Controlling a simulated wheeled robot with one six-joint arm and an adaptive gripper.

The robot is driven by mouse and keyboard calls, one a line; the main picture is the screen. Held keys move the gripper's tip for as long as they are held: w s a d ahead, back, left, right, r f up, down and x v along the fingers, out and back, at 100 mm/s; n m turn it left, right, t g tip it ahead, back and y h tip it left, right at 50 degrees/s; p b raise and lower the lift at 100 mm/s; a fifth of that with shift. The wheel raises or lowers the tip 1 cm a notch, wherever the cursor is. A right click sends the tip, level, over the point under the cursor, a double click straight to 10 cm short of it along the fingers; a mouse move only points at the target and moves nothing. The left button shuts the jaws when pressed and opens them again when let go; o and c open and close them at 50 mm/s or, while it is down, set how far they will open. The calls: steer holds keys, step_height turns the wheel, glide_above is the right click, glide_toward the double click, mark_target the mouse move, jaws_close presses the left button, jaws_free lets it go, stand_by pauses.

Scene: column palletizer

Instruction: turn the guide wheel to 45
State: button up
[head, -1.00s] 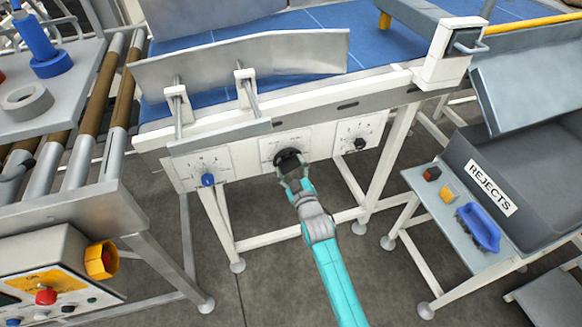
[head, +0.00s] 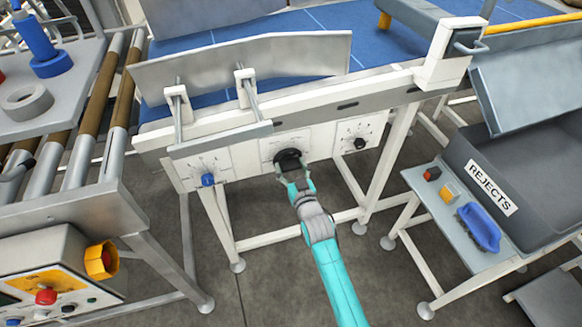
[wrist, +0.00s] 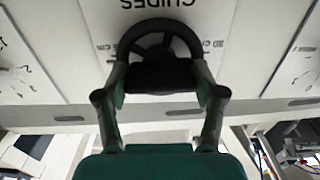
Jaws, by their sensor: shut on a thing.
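The guide wheel (head: 289,158) is a black handwheel on the middle white panel of the conveyor's side. In the wrist view the wheel (wrist: 160,40) shows in front of a plate (wrist: 110,20) that reads GUIDES upside down, with part of its scale visible. My gripper (head: 292,173) reaches it from below and in front. In the wrist view my gripper's two fingers (wrist: 160,85) stand at either side of the wheel's lower part and are shut on it. The wheel hides the middle of the scale, and I cannot read the setting.
A blue knob (head: 207,180) on the left panel and a black knob (head: 360,143) on the right panel flank the wheel. A metal guide plate (head: 240,68) stands above the conveyor. A REJECTS bin (head: 470,150) stands right. Open floor lies below.

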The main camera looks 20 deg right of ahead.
steer(key=o, duration=1.1)
steer(key=shift+o, duration=0.2)
steer(key=shift+s, duration=0.1)
steer(key=s, duration=1.1)
steer(key=shift+s, duration=0.4)
